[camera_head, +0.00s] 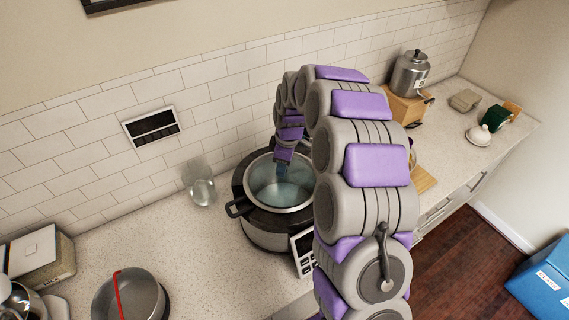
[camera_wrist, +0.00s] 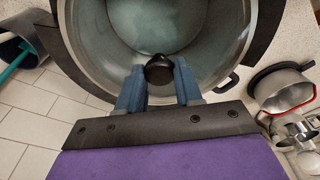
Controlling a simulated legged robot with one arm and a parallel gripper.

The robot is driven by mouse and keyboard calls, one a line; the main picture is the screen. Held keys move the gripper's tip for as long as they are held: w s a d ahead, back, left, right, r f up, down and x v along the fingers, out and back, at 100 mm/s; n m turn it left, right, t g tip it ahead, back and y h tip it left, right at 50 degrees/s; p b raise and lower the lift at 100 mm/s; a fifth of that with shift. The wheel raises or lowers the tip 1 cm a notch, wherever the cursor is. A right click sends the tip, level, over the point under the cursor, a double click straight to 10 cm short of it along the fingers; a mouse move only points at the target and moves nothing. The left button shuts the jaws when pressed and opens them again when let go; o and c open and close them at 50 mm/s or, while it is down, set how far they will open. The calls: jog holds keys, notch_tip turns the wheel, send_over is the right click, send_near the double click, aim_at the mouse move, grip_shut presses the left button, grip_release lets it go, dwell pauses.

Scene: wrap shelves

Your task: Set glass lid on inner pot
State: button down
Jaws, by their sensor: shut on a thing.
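The inner pot (camera_head: 250,210) sits in a dark, round cooker (camera_head: 262,236) on the counter. The glass lid (camera_wrist: 190,45) is clear and hard to make out against the pot's inside; its black knob (camera_wrist: 159,70) shows in the wrist view. My gripper (camera_wrist: 159,82) has its two blue fingers on either side of the knob, shut on it. In the head view my gripper (camera_head: 283,170) points down over the pot's opening. I cannot tell whether the lid's edge rests on the pot's rim all round.
A clear glass vessel (camera_head: 202,190) stands left of the cooker. A grey pan (camera_head: 130,296) with a red strip is at the front left. A metal pot (camera_head: 410,74) stands on a wooden block at the back right.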

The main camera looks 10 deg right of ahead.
jog(key=shift+a, duration=0.3)
jog(key=shift+d+f, duration=0.35)
jog(key=shift+d, duration=0.15)
jog(key=shift+a, duration=0.1)
jog(key=c, duration=0.7)
grip_release()
jog(key=shift+o, duration=0.5)
jog(key=o, duration=0.5)
